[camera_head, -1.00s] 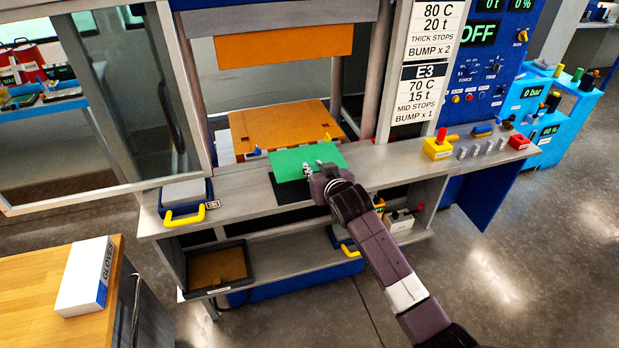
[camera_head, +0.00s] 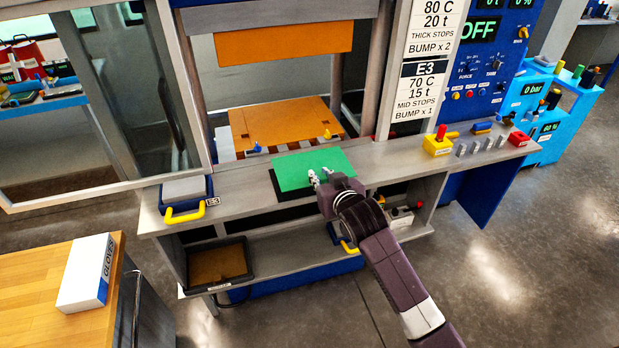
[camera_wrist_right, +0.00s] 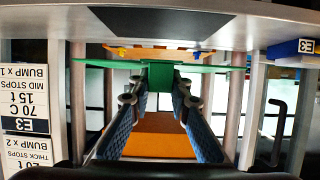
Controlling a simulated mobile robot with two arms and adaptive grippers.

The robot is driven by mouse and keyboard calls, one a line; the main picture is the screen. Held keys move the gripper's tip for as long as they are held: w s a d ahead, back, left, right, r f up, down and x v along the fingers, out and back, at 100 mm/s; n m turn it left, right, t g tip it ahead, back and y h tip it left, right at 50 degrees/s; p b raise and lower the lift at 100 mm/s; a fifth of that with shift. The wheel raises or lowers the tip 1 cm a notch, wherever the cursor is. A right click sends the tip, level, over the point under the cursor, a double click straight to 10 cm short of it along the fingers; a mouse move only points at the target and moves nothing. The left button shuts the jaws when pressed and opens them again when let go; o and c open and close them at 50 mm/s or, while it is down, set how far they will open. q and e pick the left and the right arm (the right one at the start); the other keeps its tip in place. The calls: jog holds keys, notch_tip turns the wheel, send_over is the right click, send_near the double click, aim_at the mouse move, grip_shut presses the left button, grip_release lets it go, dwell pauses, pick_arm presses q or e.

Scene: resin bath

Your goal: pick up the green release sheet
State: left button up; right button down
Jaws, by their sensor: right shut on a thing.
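The green release sheet (camera_head: 305,165) is a flat, thin rectangle above the grey ledge in front of the press. My right gripper (camera_head: 320,177) is at its front right edge, with the arm coming from the lower right. In the right wrist view, which is upside down, the fingertips (camera_wrist_right: 160,82) are shut on a green part of the sheet (camera_wrist_right: 105,65). The sheet shows almost edge-on there, with a gap between it and the ledge. A dark mat (camera_wrist_right: 118,17) lies on the ledge, mostly hidden under the sheet in the head view. My left gripper is out of view.
The press holds an orange lower plate (camera_head: 280,122) behind the sheet and an orange upper plate (camera_head: 285,50) above. A blue-and-grey block with a yellow handle (camera_head: 185,214) is left on the ledge (camera_head: 240,192). A yellow box with a red button (camera_head: 437,146) is right.

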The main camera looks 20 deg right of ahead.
jog(key=s, duration=0.4)
jog(key=shift+s+d, duration=0.1)
jog(key=shift+s, duration=0.2)
